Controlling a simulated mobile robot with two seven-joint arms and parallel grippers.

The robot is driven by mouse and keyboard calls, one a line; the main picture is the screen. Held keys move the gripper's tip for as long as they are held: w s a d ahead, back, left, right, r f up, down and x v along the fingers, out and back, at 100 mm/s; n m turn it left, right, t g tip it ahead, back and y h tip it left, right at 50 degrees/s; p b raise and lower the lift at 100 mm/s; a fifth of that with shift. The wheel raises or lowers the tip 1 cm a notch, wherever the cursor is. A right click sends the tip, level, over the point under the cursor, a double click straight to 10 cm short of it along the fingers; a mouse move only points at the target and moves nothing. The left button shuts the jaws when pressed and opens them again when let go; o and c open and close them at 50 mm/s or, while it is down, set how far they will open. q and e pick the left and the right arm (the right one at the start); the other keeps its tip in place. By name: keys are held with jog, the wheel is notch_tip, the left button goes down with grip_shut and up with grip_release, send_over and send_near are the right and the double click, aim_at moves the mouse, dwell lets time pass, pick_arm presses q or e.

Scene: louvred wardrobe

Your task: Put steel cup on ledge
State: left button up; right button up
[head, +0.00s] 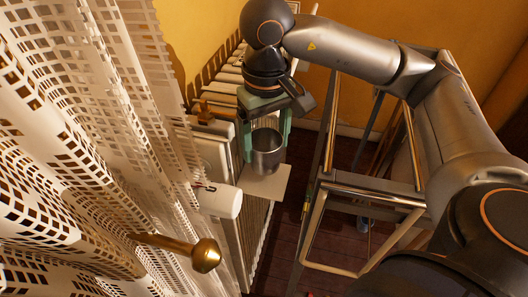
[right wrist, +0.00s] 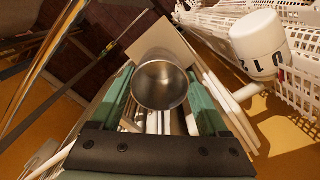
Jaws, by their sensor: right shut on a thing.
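The steel cup (head: 267,152) is a plain metal cup, with its open mouth facing the camera in the right wrist view (right wrist: 161,84). My right gripper (head: 267,138) is shut on it, with one green finger on each side of the cup. A pale flat ledge (head: 272,187) shows just below and beyond the cup in the head view, and its plain board also shows behind the cup in the right wrist view (right wrist: 146,34). I cannot tell whether the cup's base touches the ledge. My left gripper is not in view.
A white cylinder (head: 220,201) with dark markings sits left of the ledge; the right wrist view shows it too (right wrist: 258,45). A brass knob (head: 205,255) is nearer. A metal-framed rack (head: 330,220) stands right.

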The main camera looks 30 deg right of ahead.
notch_tip(320, 180, down, 3)
jog(key=shift+w+a+f+p, duration=0.1)
jog(key=shift+f+p, duration=0.05)
jog(key=shift+p, duration=0.2)
jog(key=shift+f, duration=0.1)
jog(key=shift+f, duration=0.1)
jog(key=shift+f+b, duration=0.1)
jog(key=shift+b, duration=0.2)
jog(key=o, duration=1.3)
jog(key=shift+c, duration=0.2)
jog(key=shift+r, duration=0.2)
notch_tip(320, 180, up, 12)
jog(key=p, duration=0.1)
